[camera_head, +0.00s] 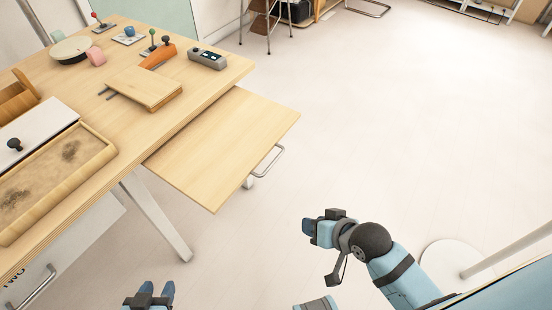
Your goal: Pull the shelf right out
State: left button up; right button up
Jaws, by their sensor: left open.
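The shelf (222,147) is a flat light-wood board that sticks out from under the right side of the wooden table. Its top is bare. A metal bar handle (269,162) is on its outer edge. My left gripper (152,292) is at the bottom edge, partly cut off, with its two blue fingers apart and nothing seen between them. It is below the shelf in the picture, apart from it. My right gripper (310,228) is to the lower right of the handle, apart from it. Its finger gap does not show clearly.
The wooden table (215,85) carries a sand tray (60,170), a wooden board (144,88), a grey device (207,59) and small joysticks. A drawer handle (38,287) is at lower left. A table leg (158,220) stands below the shelf. The floor to the right is open.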

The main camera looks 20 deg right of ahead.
jog(key=w+a+f+m+t+y, duration=0.2)
jog(key=w+a+m+t+y, duration=0.1)
jog(key=w+m+t, duration=0.25)
jog(key=m+t+h, duration=0.2)
jog(key=m+t, duration=0.3)
jog(key=m, duration=0.3)
send_near(276, 159)
jog(key=x, duration=1)
jog(key=shift+f+b, duration=0.25)
jog(key=shift+b, duration=0.1)
grip_shut()
